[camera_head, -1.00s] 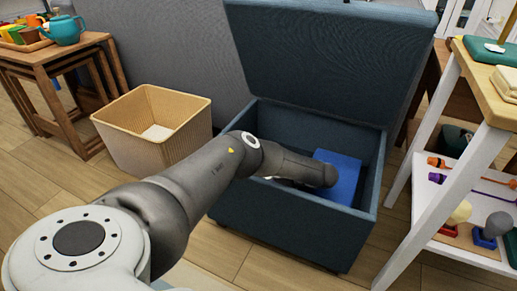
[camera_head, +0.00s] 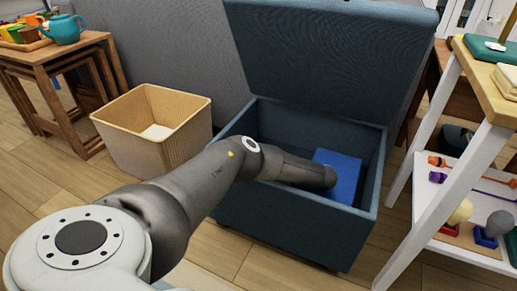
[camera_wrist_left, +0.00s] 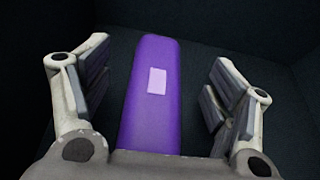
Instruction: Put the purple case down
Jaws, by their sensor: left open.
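The purple case (camera_wrist_left: 152,95) shows in the left wrist view, with a pale lilac label on its upper face. It lies on the dark floor of the storage box. My left gripper (camera_wrist_left: 160,90) is open, its fingers on both sides of the case with gaps between. In the head view my left arm reaches into the open blue storage box (camera_head: 290,233), and the arm hides the gripper and the case. My right gripper is in neither view.
A blue item (camera_head: 345,178) lies inside the box beside my arm. The raised lid (camera_head: 330,60) stands behind. A wicker basket (camera_head: 180,140) is at left and a white shelf (camera_head: 440,190) at right. A wooden table (camera_head: 75,52) holds a teal teapot (camera_head: 62,30).

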